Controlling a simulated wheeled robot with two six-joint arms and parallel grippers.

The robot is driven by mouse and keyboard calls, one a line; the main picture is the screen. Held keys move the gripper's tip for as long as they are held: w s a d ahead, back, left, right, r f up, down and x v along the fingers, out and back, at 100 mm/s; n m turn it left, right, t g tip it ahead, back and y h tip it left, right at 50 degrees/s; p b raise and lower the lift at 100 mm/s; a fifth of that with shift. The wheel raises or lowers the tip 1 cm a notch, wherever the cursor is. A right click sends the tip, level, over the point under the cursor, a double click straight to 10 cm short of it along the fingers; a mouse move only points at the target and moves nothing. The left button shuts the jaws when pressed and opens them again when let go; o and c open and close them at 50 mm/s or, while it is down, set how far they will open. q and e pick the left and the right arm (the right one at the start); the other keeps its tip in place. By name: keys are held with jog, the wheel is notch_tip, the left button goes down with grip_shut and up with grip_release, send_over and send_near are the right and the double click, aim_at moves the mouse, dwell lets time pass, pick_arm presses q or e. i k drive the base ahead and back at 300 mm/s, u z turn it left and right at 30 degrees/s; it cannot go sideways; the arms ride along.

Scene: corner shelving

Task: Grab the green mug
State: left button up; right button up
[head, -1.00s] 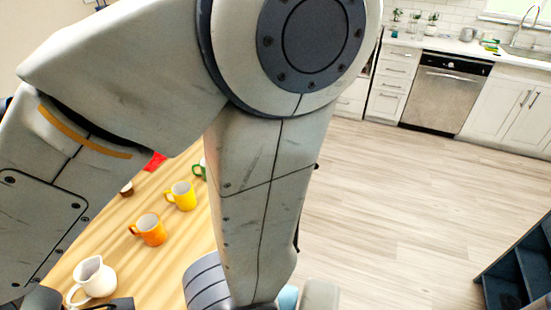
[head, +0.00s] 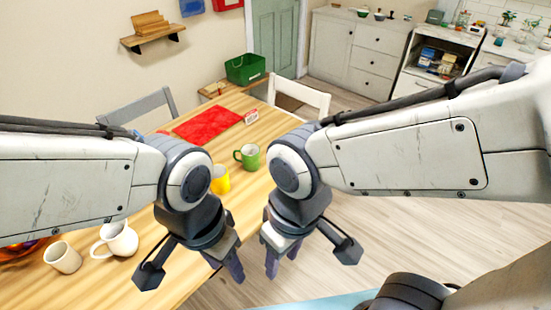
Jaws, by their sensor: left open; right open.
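The green mug (head: 250,158) stands upright on the wooden table (head: 165,270), near its right edge, with its handle to the left. My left gripper (head: 226,270) is open and empty, in front of the mug and lower in the head view. My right gripper (head: 281,262) is open and empty, just right of the left one, past the table's right edge in the picture. Neither gripper touches the green mug. My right wrist is close to the mug's right side in the picture.
A yellow mug (head: 220,180) is partly hidden behind my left wrist. A white pitcher (head: 117,239) and a white cup (head: 63,257) stand at the left. A red mat (head: 208,123) lies farther back. Chairs (head: 302,98) stand at the table. Open floor is at the right.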

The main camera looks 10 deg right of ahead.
aim_at(250, 164)
jog(key=z, duration=1.3)
jog(key=i, duration=1.85)
jog(key=u, duration=3.2)
